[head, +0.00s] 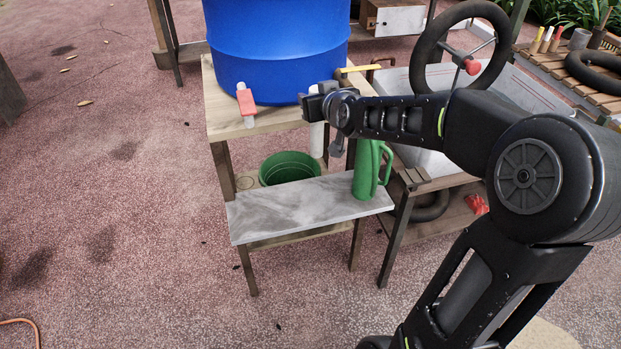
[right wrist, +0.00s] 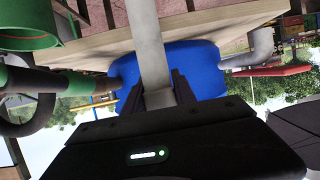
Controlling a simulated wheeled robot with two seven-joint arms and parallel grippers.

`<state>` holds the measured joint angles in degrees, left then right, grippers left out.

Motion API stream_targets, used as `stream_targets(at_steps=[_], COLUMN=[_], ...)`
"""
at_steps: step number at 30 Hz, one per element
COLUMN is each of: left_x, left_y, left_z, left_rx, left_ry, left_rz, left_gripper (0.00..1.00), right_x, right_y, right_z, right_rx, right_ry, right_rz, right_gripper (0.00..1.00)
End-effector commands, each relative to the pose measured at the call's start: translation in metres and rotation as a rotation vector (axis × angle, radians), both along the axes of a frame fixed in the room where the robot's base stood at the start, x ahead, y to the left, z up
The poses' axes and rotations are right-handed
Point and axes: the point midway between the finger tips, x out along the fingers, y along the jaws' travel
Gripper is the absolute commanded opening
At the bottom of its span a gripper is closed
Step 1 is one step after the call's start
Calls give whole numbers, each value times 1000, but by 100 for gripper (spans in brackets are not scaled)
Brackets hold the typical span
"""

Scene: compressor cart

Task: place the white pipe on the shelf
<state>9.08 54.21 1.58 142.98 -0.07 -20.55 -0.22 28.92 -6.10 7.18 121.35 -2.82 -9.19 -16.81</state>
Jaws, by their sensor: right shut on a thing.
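The white pipe (head: 317,139) is upright below my right gripper (head: 314,104), in front of the blue barrel. In the right wrist view my right gripper (right wrist: 162,90) is shut on the white pipe (right wrist: 148,40), which runs between its fingers. The grey marbled shelf (head: 285,212) is lower, at the front of the wooden stand. The pipe's lower end appears above and behind the shelf, near the green bucket; the exact gap is unclear. My left gripper is not in view.
A green jug (head: 366,172) stands at the shelf's right end. A green bucket (head: 290,166) sits behind the shelf. The shelf's left and middle are clear. A black wheel (head: 424,50) is at right.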

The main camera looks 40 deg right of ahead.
Motion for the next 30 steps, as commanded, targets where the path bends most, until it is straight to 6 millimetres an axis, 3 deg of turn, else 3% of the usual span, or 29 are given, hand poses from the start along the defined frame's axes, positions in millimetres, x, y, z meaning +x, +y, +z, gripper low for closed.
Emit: stream_targets(at_steps=[9,14,30], left_x=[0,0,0], left_y=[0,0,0], left_z=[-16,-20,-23], left_rx=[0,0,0], left_ry=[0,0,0], left_rz=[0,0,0], left_gripper=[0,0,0], right_x=[0,0,0], right_y=[1,1,1], right_z=[-83,-115,-132], right_rx=[4,4,1], right_ry=[7,3,2], right_rz=[2,1,2], right_gripper=[0,0,0])
